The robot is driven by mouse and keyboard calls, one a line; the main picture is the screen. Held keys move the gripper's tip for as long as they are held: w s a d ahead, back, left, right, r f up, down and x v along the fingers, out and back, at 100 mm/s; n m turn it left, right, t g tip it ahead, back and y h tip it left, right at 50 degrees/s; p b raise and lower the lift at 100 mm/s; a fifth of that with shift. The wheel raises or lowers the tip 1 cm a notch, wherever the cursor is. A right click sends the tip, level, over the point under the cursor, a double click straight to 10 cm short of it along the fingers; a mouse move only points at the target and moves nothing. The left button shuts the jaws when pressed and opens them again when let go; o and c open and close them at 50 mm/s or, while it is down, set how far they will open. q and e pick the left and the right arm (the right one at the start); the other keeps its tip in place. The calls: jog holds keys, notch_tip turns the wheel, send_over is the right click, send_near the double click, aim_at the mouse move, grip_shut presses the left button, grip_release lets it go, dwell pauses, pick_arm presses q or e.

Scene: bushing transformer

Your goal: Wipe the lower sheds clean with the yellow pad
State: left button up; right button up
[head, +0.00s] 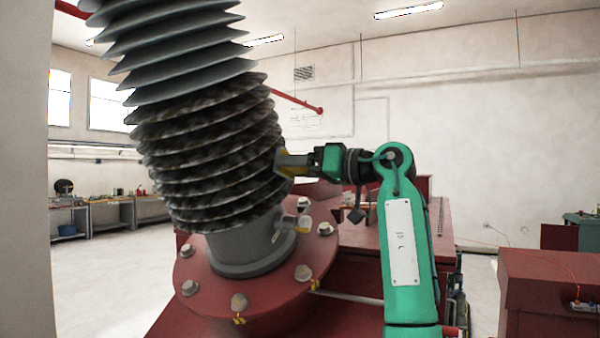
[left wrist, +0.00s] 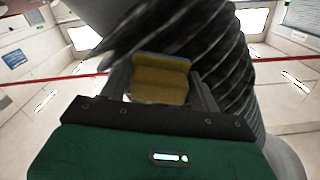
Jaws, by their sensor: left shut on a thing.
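The bushing has dark, dirt-mottled lower sheds (head: 205,150) and cleaner grey upper sheds (head: 180,45). The blotchy dirt covers the lower stack down to the smooth grey collar (head: 245,247). My left gripper (head: 300,162) is shut on the yellow pad (head: 290,163), at the right edge of the lower sheds about mid-height. The pad meets the shed rims in the head view; I cannot tell whether it presses on them. In the left wrist view the pad (left wrist: 160,78) sits between the two fingers, with dark sheds (left wrist: 225,60) behind and to the right. My right gripper is not in view.
The collar stands on a red round flange (head: 205,285) with several bolts. A small fitting (head: 304,222) rises beside the collar, below my gripper. A red tank top (head: 370,235) lies behind my arm. A red cabinet (head: 550,290) stands at the right; workbenches (head: 105,212) stand far left.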

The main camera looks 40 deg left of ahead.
aim_at(285, 152)
pick_arm(q)
jog(key=shift+s+d+r+p, duration=0.1)
jog(key=shift+s+r+p, duration=0.25)
jog(key=shift+r, duration=0.4)
jog(key=shift+s+d+r+p, duration=0.1)
jog(key=shift+s+r+p, duration=0.2)
jog(key=shift+r, duration=0.4)
jog(key=shift+s+r, duration=0.4)
jog(key=shift+r, duration=0.05)
jog(key=shift+s+d+r+p, duration=0.1)
jog(key=shift+s+r+p, duration=0.25)
jog(key=shift+r+p, duration=0.35)
jog(key=shift+s+d+r, duration=0.2)
jog(key=shift+s+r, duration=0.3)
jog(key=shift+r, duration=0.35)
jog(key=shift+s+d+r+p, duration=0.1)
jog(key=shift+s+r+p, duration=0.2)
jog(key=shift+r+p, duration=0.45)
jog(key=shift+s+d+r, duration=0.15)
jog(key=shift+s+r, duration=0.4)
jog(key=shift+r, duration=0.2)
